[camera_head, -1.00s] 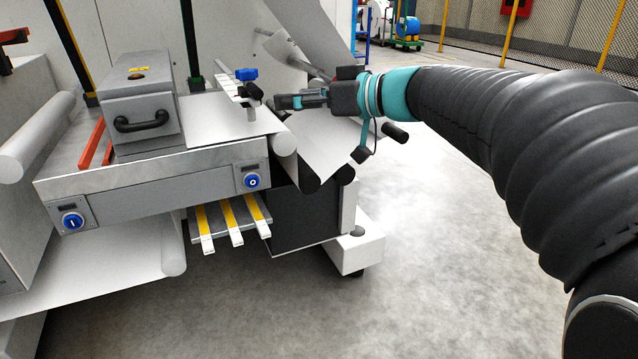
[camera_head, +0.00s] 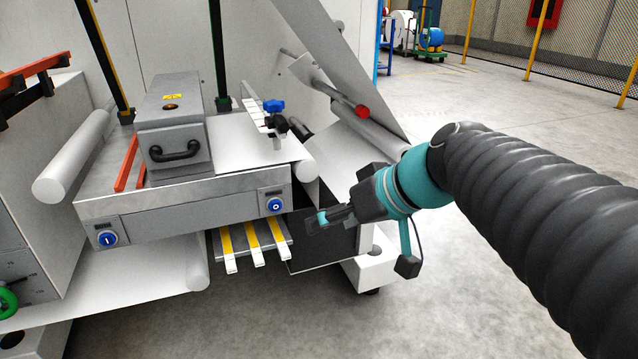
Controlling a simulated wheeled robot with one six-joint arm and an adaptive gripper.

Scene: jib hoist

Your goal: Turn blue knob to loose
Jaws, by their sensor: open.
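A blue knob (camera_head: 274,106) sits on top of a small bracket at the right end of the machine's white sheet table. A black knob (camera_head: 276,124) is just below and beside it. My gripper (camera_head: 316,222) is in front of the machine, lower and to the right of the blue knob, clear of it. It points left, open and empty. The knob is fully in view, but any loose or tight marking on it is too small to read.
Blue round buttons sit on the machine front, left (camera_head: 107,239) and right (camera_head: 275,204). Yellow-and-white strips (camera_head: 256,240) stick out below. The floor (camera_head: 480,310) at the lower right is clear.

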